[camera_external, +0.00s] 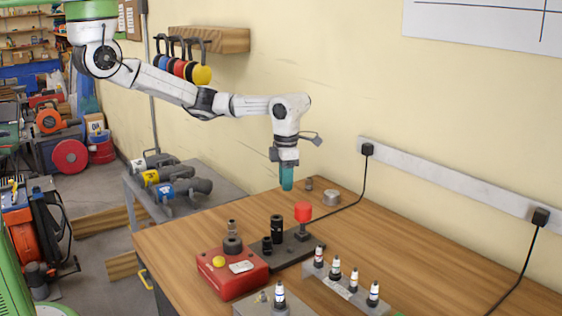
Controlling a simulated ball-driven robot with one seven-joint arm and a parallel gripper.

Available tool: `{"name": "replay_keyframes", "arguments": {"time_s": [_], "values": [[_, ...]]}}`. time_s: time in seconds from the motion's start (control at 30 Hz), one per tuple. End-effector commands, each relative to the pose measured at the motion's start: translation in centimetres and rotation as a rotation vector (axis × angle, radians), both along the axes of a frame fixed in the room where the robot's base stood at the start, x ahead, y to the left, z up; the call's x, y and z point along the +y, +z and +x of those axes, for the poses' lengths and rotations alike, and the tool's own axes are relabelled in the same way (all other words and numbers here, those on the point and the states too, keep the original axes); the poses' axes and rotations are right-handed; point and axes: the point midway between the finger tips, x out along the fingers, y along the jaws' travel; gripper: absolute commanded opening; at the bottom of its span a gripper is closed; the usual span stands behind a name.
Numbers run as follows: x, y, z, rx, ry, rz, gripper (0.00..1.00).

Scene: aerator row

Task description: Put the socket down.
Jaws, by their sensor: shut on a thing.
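My gripper (286,162) is at the end of the arm, over the back-left part of the wooden bench. It is shut on a teal, upright, cylinder-like piece (287,180), which I take to be the socket. The fingers are small here and partly hidden. The lower end of the socket shows near the back edge of the bench; I cannot tell whether it touches the top or hangs above it. A dark board (288,253) nearer the camera holds a tall black cylinder (277,230) and a shorter black one (267,246).
A small dark cylinder (309,184) and a grey metal cylinder (331,198) stand right of the socket. A red-topped post (303,212), a red box (230,276) and a grey rack (340,283) of small bottles stand nearer. The bench (440,262) is clear at right.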

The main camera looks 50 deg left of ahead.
Motion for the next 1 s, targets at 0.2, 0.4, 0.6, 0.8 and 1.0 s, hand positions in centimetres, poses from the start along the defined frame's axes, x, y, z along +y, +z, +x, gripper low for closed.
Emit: {"name": "replay_keyframes", "arguments": {"time_s": [0.2, 0.4, 0.6, 0.8, 1.0], "values": [[-0.1, -2.4, 0.5, 0.001, 0.001, 0.003, 0.0], [-0.2, -3.7, 0.5, -0.001, 0.001, 0.0, 0.0], [-0.2, -3.7, 0.5, -0.001, 0.001, 0.0, 0.0], [-0.2, -3.9, 0.5, -0.001, 0.001, 0.001, 0.33], [-0.2, -3.9, 0.5, 0.0, 0.001, 0.001, 0.5]]}}
